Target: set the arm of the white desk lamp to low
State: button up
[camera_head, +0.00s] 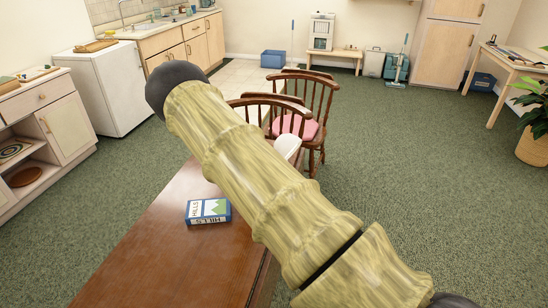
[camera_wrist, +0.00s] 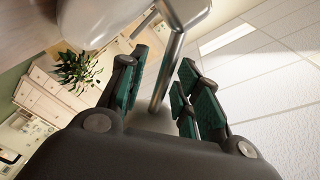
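The desk lamp is mostly hidden behind my arm in the head view; a small white rounded piece (camera_head: 288,147), likely its shade, shows just past the arm near the table's far end. In the wrist view, a large pale rounded surface (camera_wrist: 95,18), likely the shade, fills the upper left. A grey metal lamp arm (camera_wrist: 164,78) runs up between my fingers and meets another bar at the top. My gripper (camera_wrist: 165,65) is open, its green-padded fingers on either side of the metal arm, with gaps visible. My gripper is hidden in the head view.
The brown wooden table (camera_head: 165,245) carries a blue-and-white box (camera_head: 208,211) at its middle. Wooden chairs (camera_head: 322,95) with a pink cushion stand close to its far end. Cabinets (camera_head: 60,125) line the left; green carpet (camera_head: 430,160) is open to the right.

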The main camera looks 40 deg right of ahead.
jog(key=shift+v, duration=3.75)
jog(key=shift+f, duration=0.1)
